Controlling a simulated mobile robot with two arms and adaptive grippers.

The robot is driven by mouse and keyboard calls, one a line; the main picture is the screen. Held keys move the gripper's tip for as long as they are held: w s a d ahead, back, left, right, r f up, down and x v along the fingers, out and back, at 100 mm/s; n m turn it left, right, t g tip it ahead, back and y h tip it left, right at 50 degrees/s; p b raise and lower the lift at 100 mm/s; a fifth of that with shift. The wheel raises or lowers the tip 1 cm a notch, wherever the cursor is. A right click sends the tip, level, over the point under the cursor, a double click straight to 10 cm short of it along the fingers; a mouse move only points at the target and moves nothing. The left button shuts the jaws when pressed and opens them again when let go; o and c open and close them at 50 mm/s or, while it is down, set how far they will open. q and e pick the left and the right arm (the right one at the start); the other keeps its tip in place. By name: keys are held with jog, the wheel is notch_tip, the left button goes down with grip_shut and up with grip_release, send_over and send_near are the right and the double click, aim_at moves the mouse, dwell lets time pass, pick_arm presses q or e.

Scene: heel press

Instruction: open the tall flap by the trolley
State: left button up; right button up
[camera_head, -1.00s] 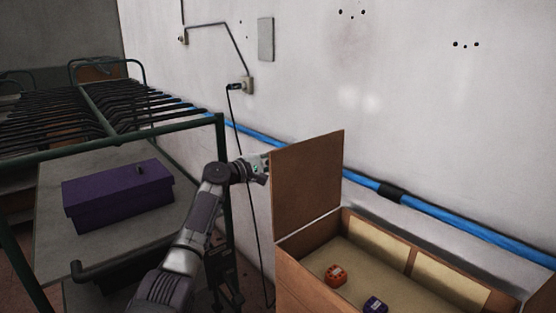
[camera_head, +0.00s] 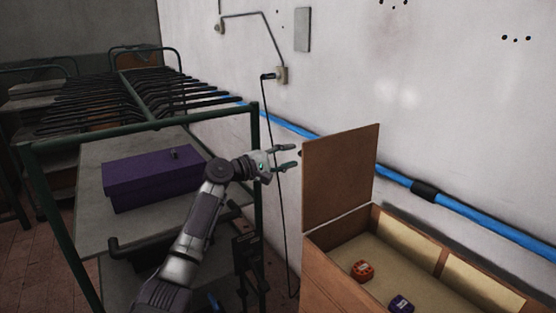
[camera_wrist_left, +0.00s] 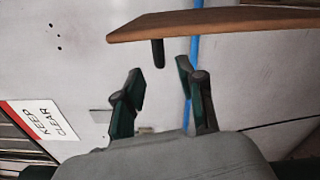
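The tall flap (camera_head: 340,178) is a flat brown wooden panel. It stands upright at the left end of a brown wooden box (camera_head: 325,270). In the left wrist view the panel (camera_wrist_left: 230,22) crosses the top, with a short dark peg below its edge. My left gripper (camera_head: 287,157) is open and empty, just left of the flap's left edge, with a small gap between. In the left wrist view its two fingers are apart, below the peg and not around it. My right gripper is not in view.
An orange item (camera_head: 362,271) and a purple item (camera_head: 401,305) lie inside the box. A green-framed rack (camera_head: 255,170) stands at left, with a purple box (camera_head: 150,182) on its shelf. A blue pipe (camera_head: 470,225) and a black cable run along the white wall.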

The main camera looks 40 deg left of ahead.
pick_arm(q)
jog(key=v, duration=0.3)
jog(key=shift+s, duration=0.3)
